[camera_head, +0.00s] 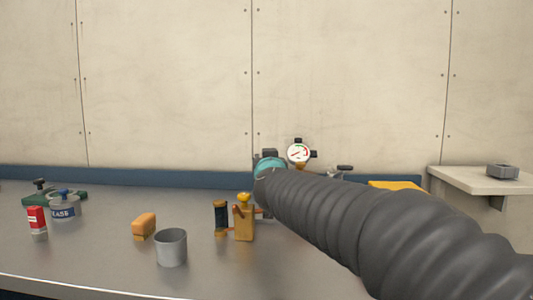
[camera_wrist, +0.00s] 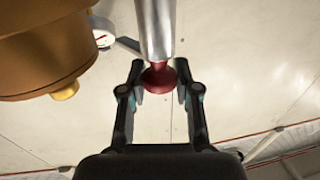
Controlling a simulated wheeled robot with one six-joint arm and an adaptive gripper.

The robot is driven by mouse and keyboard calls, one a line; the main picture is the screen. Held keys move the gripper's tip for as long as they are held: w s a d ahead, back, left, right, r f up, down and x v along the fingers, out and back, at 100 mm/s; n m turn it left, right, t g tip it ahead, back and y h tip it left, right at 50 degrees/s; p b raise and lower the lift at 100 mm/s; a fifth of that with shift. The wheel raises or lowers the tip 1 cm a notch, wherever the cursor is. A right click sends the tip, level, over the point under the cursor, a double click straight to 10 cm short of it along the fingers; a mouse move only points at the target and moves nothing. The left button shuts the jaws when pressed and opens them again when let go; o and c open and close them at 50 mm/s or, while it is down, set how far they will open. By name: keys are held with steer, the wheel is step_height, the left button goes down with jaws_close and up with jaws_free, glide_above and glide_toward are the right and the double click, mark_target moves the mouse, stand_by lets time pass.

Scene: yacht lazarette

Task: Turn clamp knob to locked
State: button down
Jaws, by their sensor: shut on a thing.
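In the wrist view a red knob (camera_wrist: 158,78) sits at the end of a smooth metal rod (camera_wrist: 155,28). My gripper (camera_wrist: 158,82) has one dark finger on each side of the knob and is shut on it. I take this to be the clamp knob; I see no locked mark on it. In the head view my dark ribbed arm reaches in from the lower right and hides the gripper and knob. A brass block with a yellow top (camera_head: 244,222) stands just left of the arm.
A large brass body (camera_wrist: 45,55) is close on the gripper's left. On the bench stand a dark spool (camera_head: 221,217), grey cup (camera_head: 171,247), orange block (camera_head: 144,225), red-and-white can (camera_head: 37,222) and grease tin (camera_head: 65,206). A gauge (camera_head: 298,153) is behind. The bench's front left is clear.

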steer(key=shift+m+h, duration=0.3)
steer(key=shift+h, duration=0.2)
steer(key=c, duration=0.8)
jaws_free()
steer(key=shift+s, duration=0.1)
steer(key=shift+c, duration=0.2)
steer(key=s, duration=1.2)
steer(key=shift+d, duration=0.45)
